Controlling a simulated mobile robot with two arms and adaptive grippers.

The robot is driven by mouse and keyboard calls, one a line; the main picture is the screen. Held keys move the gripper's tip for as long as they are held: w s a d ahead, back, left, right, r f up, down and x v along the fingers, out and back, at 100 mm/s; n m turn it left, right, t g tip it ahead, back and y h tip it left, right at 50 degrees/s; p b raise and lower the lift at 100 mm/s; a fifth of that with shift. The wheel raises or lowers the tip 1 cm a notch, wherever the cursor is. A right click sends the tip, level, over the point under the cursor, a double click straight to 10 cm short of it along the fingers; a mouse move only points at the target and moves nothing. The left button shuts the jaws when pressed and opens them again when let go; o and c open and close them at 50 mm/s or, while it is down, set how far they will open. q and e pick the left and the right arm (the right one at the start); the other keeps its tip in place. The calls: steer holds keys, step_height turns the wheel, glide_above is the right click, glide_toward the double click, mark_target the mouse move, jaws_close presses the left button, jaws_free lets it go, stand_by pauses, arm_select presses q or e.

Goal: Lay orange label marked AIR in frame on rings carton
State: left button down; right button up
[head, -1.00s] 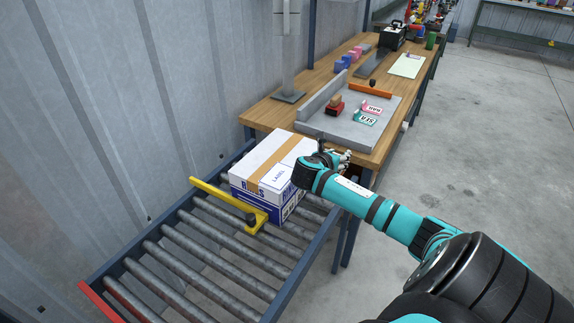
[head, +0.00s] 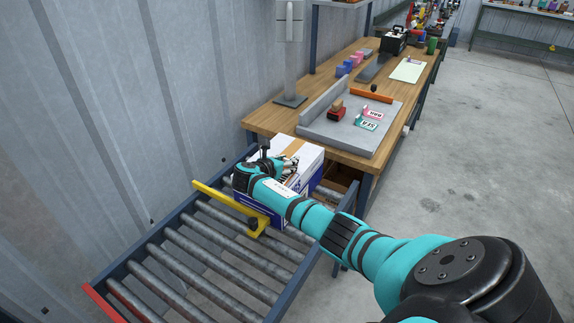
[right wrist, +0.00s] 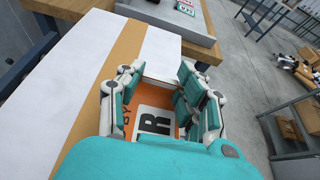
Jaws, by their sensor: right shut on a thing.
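The rings carton (head: 310,158), white with blue print and a tan tape strip along its top, stands on the roller conveyor. My right gripper (head: 284,168) is over its top, and my arm hides part of the carton and the label frame printed there. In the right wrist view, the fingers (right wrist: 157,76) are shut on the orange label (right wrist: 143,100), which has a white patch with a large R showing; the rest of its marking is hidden. The label is close above the carton top (right wrist: 90,70); I cannot tell if it touches. My left gripper is not in view.
A yellow stop bar (head: 232,207) crosses the conveyor (head: 190,270) in front of the carton. A wooden bench behind holds a grey tray (head: 330,130) with a pink label (head: 373,113), a green label (head: 366,124) and a red-based stamp (head: 337,112).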

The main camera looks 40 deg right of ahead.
steer(key=shift+f, duration=0.8)
steer(key=o, duration=0.7)
steer(key=v, duration=1.2)
steer(key=shift+s, duration=0.1)
